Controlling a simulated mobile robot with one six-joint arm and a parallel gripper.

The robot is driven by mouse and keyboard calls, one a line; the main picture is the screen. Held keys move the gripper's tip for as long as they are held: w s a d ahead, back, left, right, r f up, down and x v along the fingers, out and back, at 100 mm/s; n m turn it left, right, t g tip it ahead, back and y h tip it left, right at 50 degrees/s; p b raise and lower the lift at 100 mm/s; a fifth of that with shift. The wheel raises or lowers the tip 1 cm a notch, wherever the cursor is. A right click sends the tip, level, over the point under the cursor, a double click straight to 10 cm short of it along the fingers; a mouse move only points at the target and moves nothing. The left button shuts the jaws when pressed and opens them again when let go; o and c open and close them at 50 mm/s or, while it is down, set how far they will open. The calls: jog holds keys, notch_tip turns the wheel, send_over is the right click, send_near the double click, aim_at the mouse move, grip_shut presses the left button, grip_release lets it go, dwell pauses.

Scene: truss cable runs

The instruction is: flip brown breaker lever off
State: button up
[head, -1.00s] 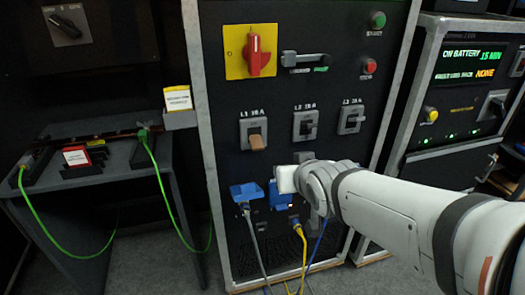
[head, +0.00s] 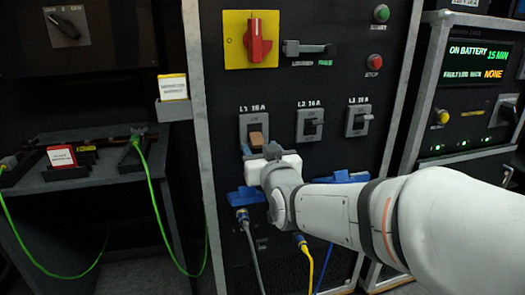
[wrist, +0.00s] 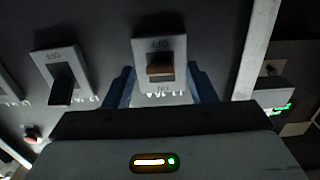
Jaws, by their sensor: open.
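The brown breaker lever (head: 257,140) sticks out of the L1 16A breaker plate (head: 243,123), left-most of three in a row on the dark panel. In the wrist view the brown lever (wrist: 160,70) lies near the middle of its plate, with OFF lettering on the plate's upper edge in that picture. My gripper (wrist: 162,88) is open, its two blue fingers on either side of the plate, apart from the lever. I cannot tell how near the fingertips are to the panel.
Two grey-black breakers, L2 (head: 310,126) and L3 (head: 358,120), stand to the right. A red rotary switch (head: 255,42) on yellow is above. Blue plugs (head: 245,196) with grey and yellow cables are below. A side table (head: 95,178) stands left.

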jog(key=shift+x, duration=0.85)
jog(key=shift+c, duration=0.3)
jog(key=shift+f, duration=0.1)
jog(key=c, duration=0.9)
